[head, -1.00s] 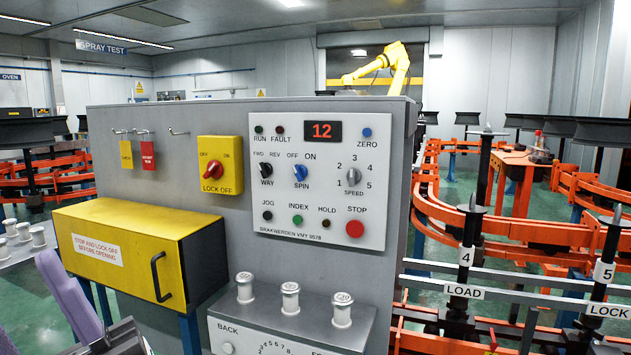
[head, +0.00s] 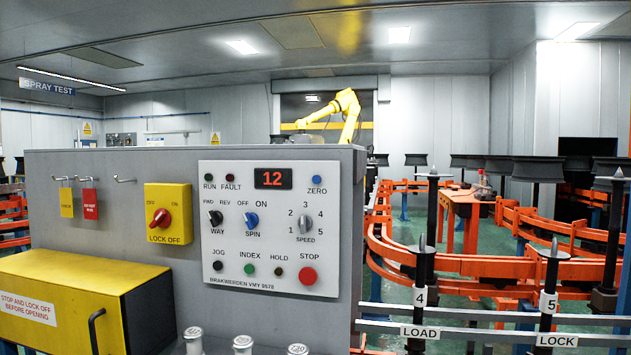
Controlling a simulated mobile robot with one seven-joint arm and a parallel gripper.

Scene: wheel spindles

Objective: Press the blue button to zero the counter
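The blue button (head: 317,180) is a small round button labelled ZERO, at the upper right of the white control panel (head: 225,288). The counter (head: 273,179) is a dark display to its left and reads 12 in red digits. The panel is fixed to the front of a grey cabinet (head: 100,230). My gripper is not in this view, and nothing touches or covers the button.
Also on the panel are the blue SPIN knob (head: 251,219), the SPEED knob (head: 306,224) and the red STOP button (head: 308,276). A yellow lock-off switch (head: 168,214) and yellow box (head: 60,300) are left. A grey rail (head: 480,334) and orange conveyor (head: 400,262) stand right.

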